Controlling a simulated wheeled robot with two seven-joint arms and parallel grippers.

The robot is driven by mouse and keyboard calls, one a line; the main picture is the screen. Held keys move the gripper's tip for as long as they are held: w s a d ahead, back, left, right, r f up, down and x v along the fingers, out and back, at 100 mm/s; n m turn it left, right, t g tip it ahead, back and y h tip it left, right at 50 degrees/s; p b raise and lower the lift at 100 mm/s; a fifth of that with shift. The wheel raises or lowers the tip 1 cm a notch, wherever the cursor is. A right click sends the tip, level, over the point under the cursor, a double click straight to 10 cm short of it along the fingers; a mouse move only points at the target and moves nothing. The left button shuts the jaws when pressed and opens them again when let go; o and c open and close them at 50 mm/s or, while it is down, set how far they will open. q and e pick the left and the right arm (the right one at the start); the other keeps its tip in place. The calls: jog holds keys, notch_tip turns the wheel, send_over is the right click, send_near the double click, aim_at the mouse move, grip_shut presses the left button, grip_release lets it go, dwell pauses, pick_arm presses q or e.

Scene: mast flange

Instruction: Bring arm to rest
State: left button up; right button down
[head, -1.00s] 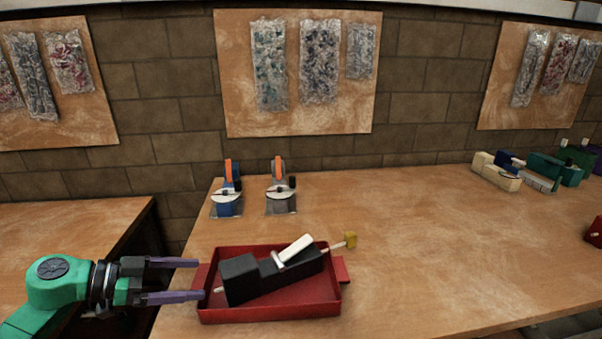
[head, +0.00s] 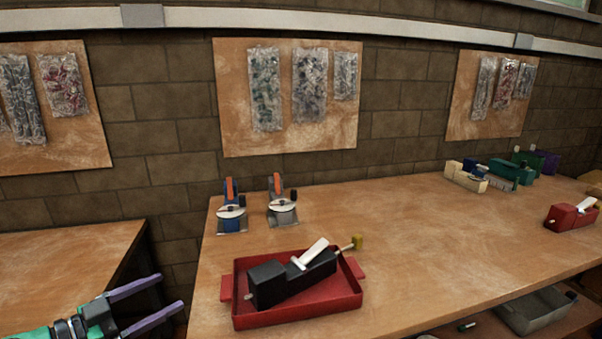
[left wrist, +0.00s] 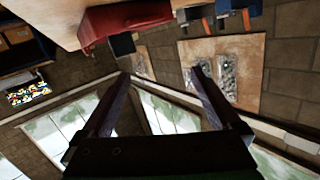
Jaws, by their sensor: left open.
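My left gripper (head: 165,302) is at the lower left of the head view, left of the wooden bench and its red tray. Its two purple fingers are spread apart with nothing between them. In the left wrist view the fingers (left wrist: 158,86) also stand apart and empty. My right gripper is not in view.
A red tray (head: 300,314) holds a black block-shaped device (head: 285,281) with a white lever. Two small devices, one blue (head: 231,217) and one grey (head: 282,212), stand behind it. The bench (head: 420,235) is clear to the tray's right. A red device (head: 571,216) stands far right.

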pick_arm(q)
jog(key=s+a+f+n+y, duration=0.3)
jog(key=a+f+n+y, duration=0.3)
jog(key=f+n+y, duration=0.55)
jog(key=s+d+f+m+g+h, duration=0.1)
jog(key=s+d+f+m+g, duration=0.1)
jog(key=s+d+f+g, duration=0.5)
jog(key=s+d+f+m+g+h, duration=0.15)
jog(key=s+d+f, duration=0.25)
jog(key=s, duration=0.4)
jog(key=s+f+g+y+p, duration=0.1)
jog(key=s+f+p, duration=0.1)
jog(key=f, duration=0.8)
jog(key=s+f+g+p, duration=0.1)
jog(key=s+f+p, duration=0.15)
jog(key=f, duration=0.75)
jog(key=s+a+f+g+p, duration=0.1)
jog(key=s+a+f+p, duration=0.2)
jog(key=s+f, duration=0.6)
jog(key=s, duration=0.6)
jog(key=shift+a+f+m, duration=0.15)
jog(key=shift+f+m, duration=0.25)
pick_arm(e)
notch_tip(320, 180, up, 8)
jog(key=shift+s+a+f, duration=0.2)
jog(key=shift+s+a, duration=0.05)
